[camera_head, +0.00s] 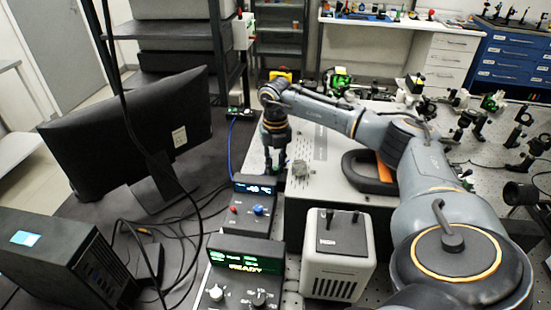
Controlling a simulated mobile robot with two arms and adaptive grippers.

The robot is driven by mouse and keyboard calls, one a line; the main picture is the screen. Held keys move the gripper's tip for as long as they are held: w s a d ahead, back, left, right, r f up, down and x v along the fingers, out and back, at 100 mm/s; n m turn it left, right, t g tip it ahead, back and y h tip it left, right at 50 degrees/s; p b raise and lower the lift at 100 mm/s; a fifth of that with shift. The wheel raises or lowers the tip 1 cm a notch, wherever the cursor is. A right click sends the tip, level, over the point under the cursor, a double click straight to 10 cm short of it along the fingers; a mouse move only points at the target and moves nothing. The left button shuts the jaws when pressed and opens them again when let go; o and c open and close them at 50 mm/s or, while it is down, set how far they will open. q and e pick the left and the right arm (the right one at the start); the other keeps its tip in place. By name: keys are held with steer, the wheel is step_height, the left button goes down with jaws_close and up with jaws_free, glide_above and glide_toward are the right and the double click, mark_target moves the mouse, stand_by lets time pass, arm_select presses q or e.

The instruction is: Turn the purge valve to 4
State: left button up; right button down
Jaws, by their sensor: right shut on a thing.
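My right gripper (277,166) points down at the left front part of the top of a light grey instrument case (325,182). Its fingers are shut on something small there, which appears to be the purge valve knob. The fingers cover it, and its number marks are too small to read. A small grey fitting (300,169) stands on the case just right of the fingertips. My left gripper is not in view.
A control box with a blue knob (258,210) and a box with a green READY display (243,267) stand in front. A beige unit (338,262) stands to their right. A black monitor (130,132) and cables fill the left. A black handle (367,173) is beside my right arm.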

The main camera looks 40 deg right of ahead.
mark_target(276, 168)
steer(key=shift+m, duration=0.6)
steer(key=c, duration=1.3)
jaws_free()
steer(key=shift+o, duration=0.2)
step_height(276, 168, up, 12)
